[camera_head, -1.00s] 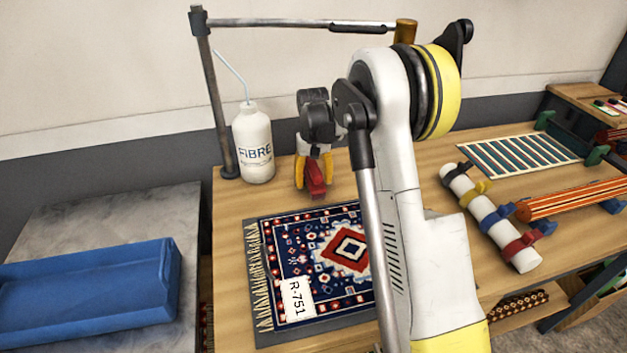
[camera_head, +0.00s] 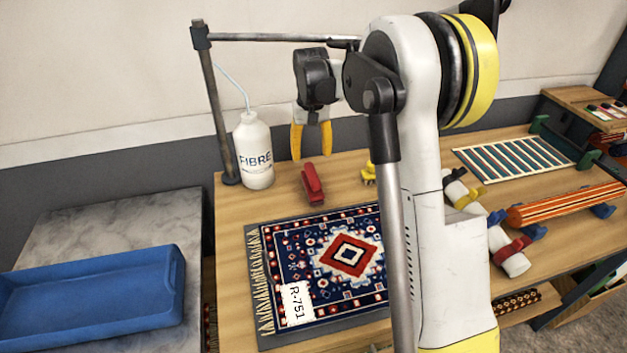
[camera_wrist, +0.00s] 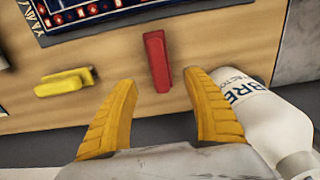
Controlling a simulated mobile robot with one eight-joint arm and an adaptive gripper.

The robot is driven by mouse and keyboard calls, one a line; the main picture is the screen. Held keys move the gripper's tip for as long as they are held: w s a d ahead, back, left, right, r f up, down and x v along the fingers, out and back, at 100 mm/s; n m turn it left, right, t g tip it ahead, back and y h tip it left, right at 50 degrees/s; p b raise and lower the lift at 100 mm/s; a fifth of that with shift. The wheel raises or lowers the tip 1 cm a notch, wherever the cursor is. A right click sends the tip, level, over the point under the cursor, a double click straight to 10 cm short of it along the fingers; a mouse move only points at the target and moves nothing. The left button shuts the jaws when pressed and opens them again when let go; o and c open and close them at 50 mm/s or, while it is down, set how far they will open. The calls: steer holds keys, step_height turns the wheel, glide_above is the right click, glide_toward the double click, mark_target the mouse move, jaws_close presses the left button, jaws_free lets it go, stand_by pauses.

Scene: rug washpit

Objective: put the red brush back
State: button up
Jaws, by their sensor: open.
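The red brush (camera_head: 312,186) lies on the wooden table, behind the patterned rug and right of the white bottle. In the wrist view the red brush (camera_wrist: 157,62) lies between and beyond the yellow fingertips. My gripper (camera_head: 311,150) is open and empty above the brush, with clear space between them. Its two fingers (camera_wrist: 161,82) stand wide apart in the wrist view.
The FIBRE bottle (camera_head: 254,150) stands close left of the brush. A yellow object (camera_head: 369,174) lies right of it, partly hidden. The rug (camera_head: 275,260) lies in front, tagged R-751.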

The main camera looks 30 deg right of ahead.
steer(key=s+a+r+n+t, duration=0.1)
steer(key=s+a+r+t, duration=0.2)
steer(key=s, duration=0.4)
steer(key=s+a+r, duration=0.4)
steer(key=s, duration=0.3)
steer(key=s+a+r+n+t, duration=0.1)
steer(key=s+a+r+t, duration=0.2)
steer(key=s, duration=0.4)
steer(key=s+a+f+t, duration=0.1)
steer(key=s+a+f, duration=0.2)
steer(key=s, duration=0.5)
steer(key=shift+s, duration=0.15)
